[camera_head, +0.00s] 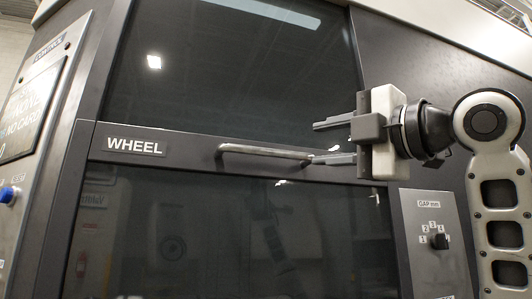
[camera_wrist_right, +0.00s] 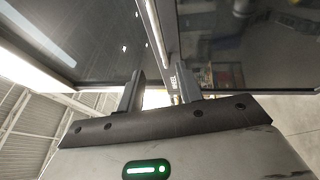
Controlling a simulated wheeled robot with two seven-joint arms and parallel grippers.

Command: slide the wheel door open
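The wheel door (camera_head: 190,162) is a dark glass door with a grey crossband, and it looks shut. The band carries a white WHEEL label (camera_head: 136,146) at left and a horizontal metal bar handle (camera_head: 262,152) right of it. My right gripper (camera_head: 315,143) comes in from the right with its fingers apart, one above the other. Its lower fingertip is close to the handle's right end; I cannot tell whether they touch. In the right wrist view the open fingers (camera_wrist_right: 160,76) have the door's band between and beyond them, with nothing clearly gripped. My left gripper is not in view.
A control panel with a screen (camera_head: 35,105) and a blue button (camera_head: 8,194) stands at the left. A GAP mm knob panel (camera_head: 436,241) is on the machine right of the door, below my right gripper. The space before the door's left half is clear.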

